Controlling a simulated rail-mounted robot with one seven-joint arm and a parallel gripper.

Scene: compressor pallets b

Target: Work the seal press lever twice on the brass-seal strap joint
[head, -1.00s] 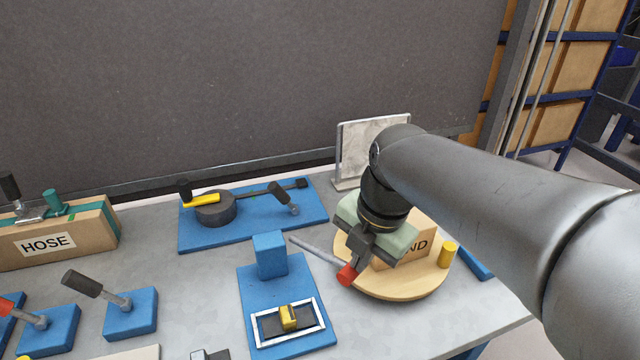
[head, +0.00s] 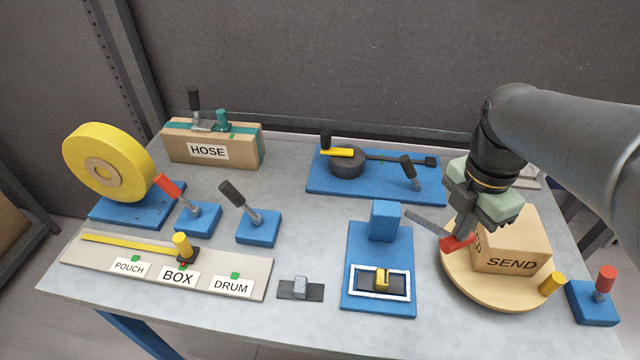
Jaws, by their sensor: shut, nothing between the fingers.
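The seal press is a blue base (head: 360,248) with a blue block (head: 385,221) at its back. Its lever, a grey rod (head: 424,221) with a red grip (head: 457,244), sticks out to the right of the block, over the turntable's edge. The brass seal strap joint (head: 382,280) sits in a white-edged frame on the front of the base. My gripper (head: 470,226) is shut and empty, its fingers pointing down right by the red grip. I cannot tell whether they touch it. Part of the grip's surroundings is hidden by my gripper.
A round wooden turntable (head: 462,281) with a SEND box (head: 515,254) and yellow peg stands right beside the press. A red-knobbed blue block (head: 593,305) is at the right. A blue tensioner board (head: 320,183) lies behind. A grey clip (head: 300,288) lies to the left.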

